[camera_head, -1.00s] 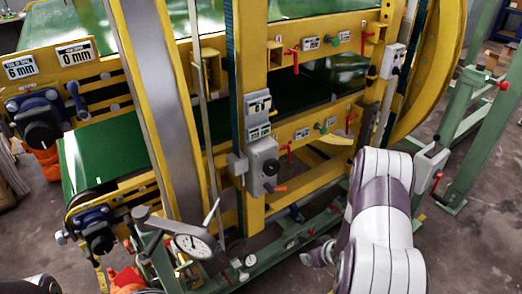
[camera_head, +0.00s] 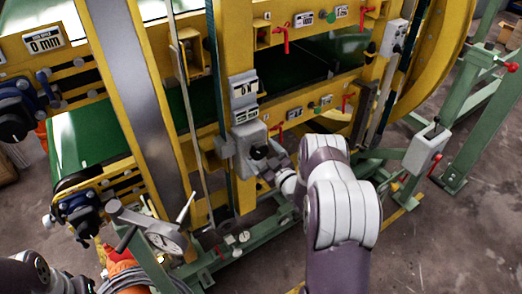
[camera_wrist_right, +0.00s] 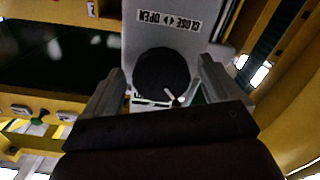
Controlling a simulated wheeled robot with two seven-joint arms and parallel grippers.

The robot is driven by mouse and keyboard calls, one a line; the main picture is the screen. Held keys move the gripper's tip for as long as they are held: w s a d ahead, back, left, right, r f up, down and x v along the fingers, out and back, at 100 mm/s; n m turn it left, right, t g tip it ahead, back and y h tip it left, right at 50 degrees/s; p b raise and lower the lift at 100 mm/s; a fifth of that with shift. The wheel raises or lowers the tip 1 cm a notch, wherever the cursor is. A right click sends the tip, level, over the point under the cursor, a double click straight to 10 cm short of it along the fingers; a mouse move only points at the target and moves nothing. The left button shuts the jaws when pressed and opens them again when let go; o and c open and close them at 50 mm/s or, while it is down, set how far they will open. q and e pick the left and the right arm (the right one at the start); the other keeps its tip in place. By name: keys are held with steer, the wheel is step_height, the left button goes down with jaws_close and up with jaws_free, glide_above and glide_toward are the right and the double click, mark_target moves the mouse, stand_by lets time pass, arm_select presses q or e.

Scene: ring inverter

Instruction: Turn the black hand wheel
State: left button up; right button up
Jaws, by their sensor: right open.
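The black hand wheel (camera_head: 259,152) sits on the grey control box (camera_head: 246,137) on the yellow post. In the right wrist view the wheel (camera_wrist_right: 162,72) is a dark round knob below a "CLOSE OPEN" label (camera_wrist_right: 169,19). My right gripper (camera_head: 270,168) is at the wheel in the head view, partly hidden by its own wrist. In the right wrist view its two fingers are apart, one on each side of the wheel. I cannot tell whether they touch it. My left gripper is not in view.
A display box (camera_head: 243,97) is above the control box on the same post. Red-handled valves (camera_head: 277,133) line the yellow beam to the right. A grey switch box (camera_head: 425,150) stands on the right. Open floor lies at lower right.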

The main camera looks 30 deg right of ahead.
steer(key=shift+w+a+r, duration=0.1)
steer(key=shift+w+a, duration=0.1)
steer(key=shift+w, duration=0.15)
steer(key=shift+w+d, duration=0.1)
steer(key=shift+d, duration=0.1)
steer(key=c, duration=1)
steer(key=shift+f+m, duration=0.2)
steer(key=shift+m, duration=0.1)
steer(key=shift+m+b, duration=0.5)
steer(key=shift+m, duration=0.1)
steer(key=m+b, duration=0.1)
steer(key=m, duration=0.2)
steer(key=shift+a+m, duration=0.1)
steer(key=shift+m, duration=0.2)
steer(key=m+b, duration=0.1)
steer(key=m, duration=0.4)
steer(key=shift+a+r+m, duration=0.1)
steer(key=shift+r+m, duration=0.05)
steer(key=shift+m, duration=0.15)
